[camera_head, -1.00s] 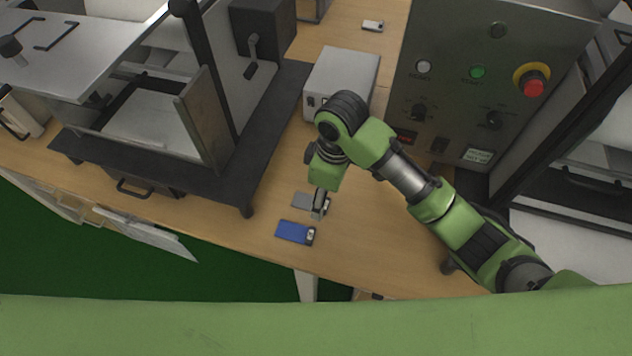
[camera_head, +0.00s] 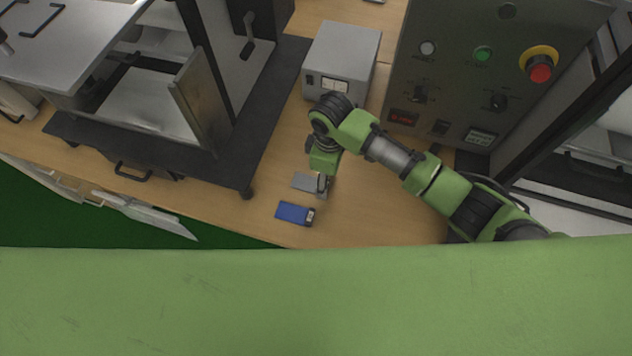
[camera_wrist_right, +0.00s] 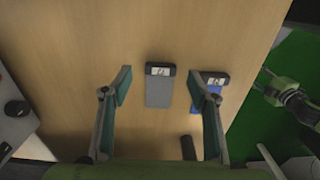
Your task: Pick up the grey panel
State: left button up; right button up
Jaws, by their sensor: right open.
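The grey panel (camera_head: 306,182) lies flat on the wooden table, with a dark labelled end piece. In the right wrist view the panel (camera_wrist_right: 159,92) lies between the two fingers of my right gripper (camera_wrist_right: 161,88), which are apart on either side with clear gaps. In the head view the right gripper (camera_head: 323,187) points down at the panel's right end and partly hides it. It is open and empty; its exact height above the panel is hard to tell. My left gripper is not seen in the head view.
A blue panel (camera_head: 293,213) lies beside the grey one; it also shows behind the right finger in the wrist view (camera_wrist_right: 211,104). A grey box (camera_head: 341,62) and a control panel with a red button (camera_head: 540,68) stand behind. A black-based machine (camera_head: 255,140) stands left.

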aim_at(310, 183)
notch_tip(310, 183, down, 2)
jog(key=shift+s+f, duration=0.15)
jog(key=shift+f, duration=0.5)
jog(key=c, duration=1.1)
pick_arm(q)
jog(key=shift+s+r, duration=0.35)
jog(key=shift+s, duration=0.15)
